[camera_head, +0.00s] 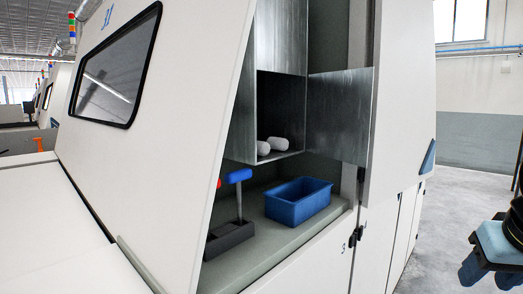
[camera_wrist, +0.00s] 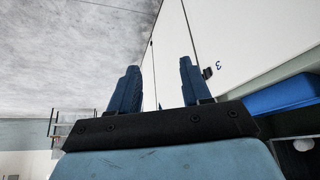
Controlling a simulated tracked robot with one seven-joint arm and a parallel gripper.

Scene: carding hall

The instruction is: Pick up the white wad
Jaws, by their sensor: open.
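Two white wads lie in the open metal compartment of the machine in the head view. The larger wad (camera_head: 279,143) is a rounded roll, and a smaller one (camera_head: 263,148) lies at its left, partly hidden by the compartment wall. A white rounded shape (camera_wrist: 303,145), likely a wad, shows at the lower right edge of the wrist view. My gripper (camera_head: 487,273) is at the right edge of the head view, well away from the wads and outside the machine. In the wrist view its two blue fingers (camera_wrist: 159,72) stand apart with nothing between them.
A metal door (camera_head: 340,113) stands open at the compartment's right. Below it, a blue bin (camera_head: 298,202) sits on the ledge (camera_head: 270,243), beside a blue-handled lever (camera_head: 239,177) and a partly hidden red knob (camera_head: 219,184). The floor (camera_head: 460,190) right of the machine is clear.

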